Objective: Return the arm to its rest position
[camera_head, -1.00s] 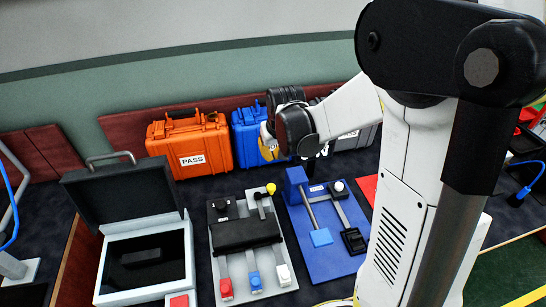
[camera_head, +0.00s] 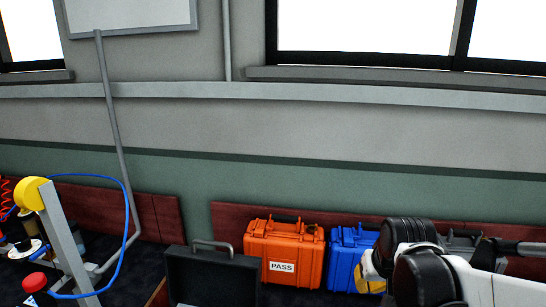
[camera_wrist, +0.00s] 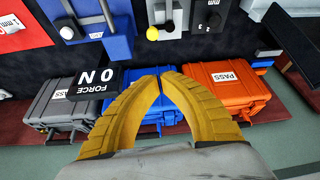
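My arm (camera_head: 420,265) shows at the lower right of the head view, with dark joints and white links; its base is out of frame. My gripper (camera_wrist: 162,77) has two curved yellow fingers whose tips come together at the middle of the wrist view, with nothing visible between them. In the head view its yellow fingers show beside the blue case (camera_head: 345,255), partly hidden by the arm. In the wrist view the gripper overlaps the blue case (camera_wrist: 150,122).
The orange PASS case (camera_head: 284,255) stands left of the blue case, with a grey case (camera_wrist: 62,103) on its other side. An open black-lidded case (camera_head: 213,279) and a yellow-topped stand (camera_head: 62,240) are farther left. Panels with levers (camera_wrist: 105,25) lie beyond the fingertips.

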